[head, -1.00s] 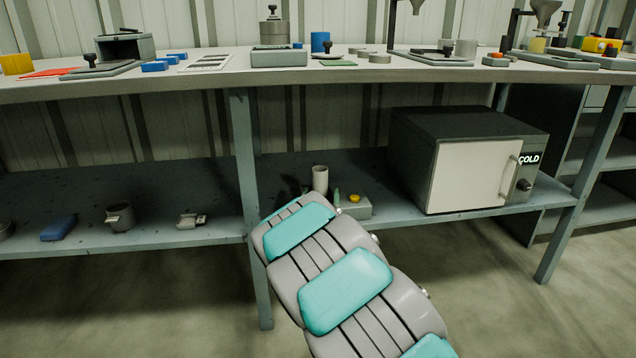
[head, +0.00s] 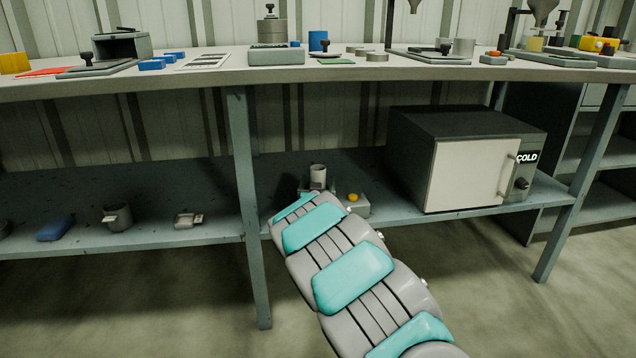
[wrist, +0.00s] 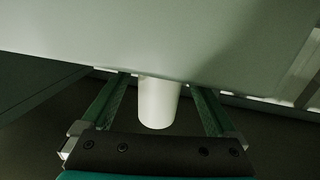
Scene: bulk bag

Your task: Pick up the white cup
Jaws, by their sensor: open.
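The white cup (head: 318,172) stands on the lower shelf of the bench, just beyond the end of my arm in the head view, its lower part hidden. In the wrist view the white cup (wrist: 158,102) shows between the two green fingers of my gripper (wrist: 160,88). The fingers are apart, one on each side of the cup, with a gap visible on both sides. My arm hides most of the gripper in the head view.
A grey box with a yellow button (head: 353,198) sits close right of the cup. A COLD cabinet (head: 468,165) stands farther right. The bench top (head: 220,82) overhangs the shelf, and a bench leg (head: 248,200) stands left of my arm. A mug (head: 117,217) is farther left.

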